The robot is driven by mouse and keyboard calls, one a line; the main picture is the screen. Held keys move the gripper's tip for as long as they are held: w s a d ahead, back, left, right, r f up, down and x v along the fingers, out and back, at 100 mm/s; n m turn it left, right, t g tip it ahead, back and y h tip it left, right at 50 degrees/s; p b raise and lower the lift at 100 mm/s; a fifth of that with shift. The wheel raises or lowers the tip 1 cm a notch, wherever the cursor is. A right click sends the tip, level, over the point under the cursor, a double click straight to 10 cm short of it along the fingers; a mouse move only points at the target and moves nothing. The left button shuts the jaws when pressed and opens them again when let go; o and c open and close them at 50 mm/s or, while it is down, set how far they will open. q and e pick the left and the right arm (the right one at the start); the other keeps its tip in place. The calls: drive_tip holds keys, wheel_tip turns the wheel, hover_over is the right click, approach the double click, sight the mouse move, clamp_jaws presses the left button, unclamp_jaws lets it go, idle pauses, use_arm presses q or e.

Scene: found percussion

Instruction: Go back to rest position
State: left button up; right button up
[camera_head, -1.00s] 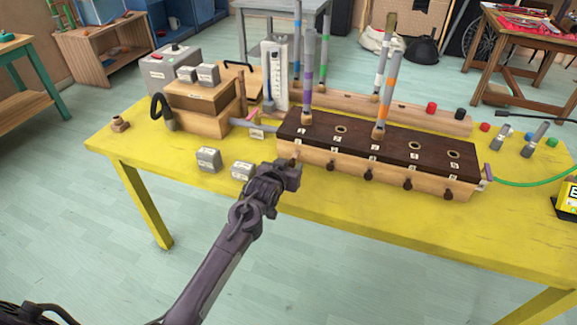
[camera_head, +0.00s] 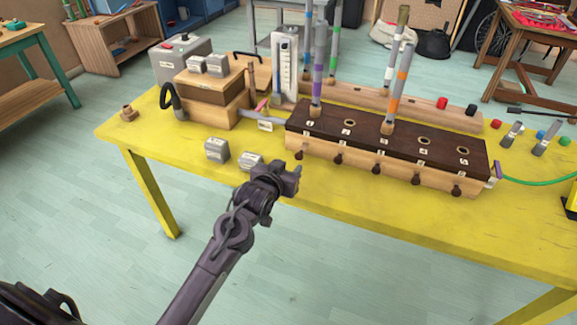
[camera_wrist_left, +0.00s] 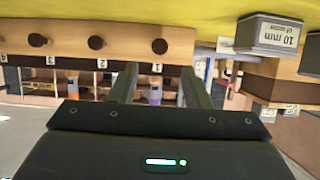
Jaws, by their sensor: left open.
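My left gripper (camera_head: 293,178) is open and empty at the front edge of the yellow table (camera_head: 345,197), in front of the left end of the wooden pipe box. In the left wrist view its two fingers (camera_wrist_left: 155,88) stand apart with nothing between them. The box (camera_head: 405,172) has a dark top with numbered holes and several dark knobs along its front. One tube with purple bands (camera_head: 319,75) and one with orange bands (camera_head: 399,95) stand upright in it. My right gripper is not in view.
Two small grey blocks, one left (camera_head: 217,150) and one partly behind my gripper (camera_head: 251,161), sit on the table. The wooden bellows box (camera_head: 210,100) stands at the back left. Green tubing (camera_head: 540,183) lies at the right. The floor (camera_head: 90,215) in front is clear.

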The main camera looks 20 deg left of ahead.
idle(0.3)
use_arm(q)
drive_tip(key=s+d+f+m+g, duration=0.2)
drive_tip(key=s+g, duration=0.8)
drive_tip(key=s, duration=1.9)
wheel_tip(320, 180, down, 30)
drive_tip(key=s+f+g+p, duration=0.1)
drive_tip(key=s, duration=0.1)
drive_tip(key=s+a+f, duration=0.2)
drive_tip(key=s+f, duration=0.6)
drive_tip(key=s, duration=0.1)
drive_tip(key=s+a+f+g+p, duration=0.1)
drive_tip(key=s+a+f, duration=0.1)
drive_tip(key=s+f, duration=0.6)
drive_tip(key=shift+s+f+g, duration=0.2)
drive_tip(key=shift+s+g, duration=0.1)
drive_tip(key=shift+s, duration=0.75)
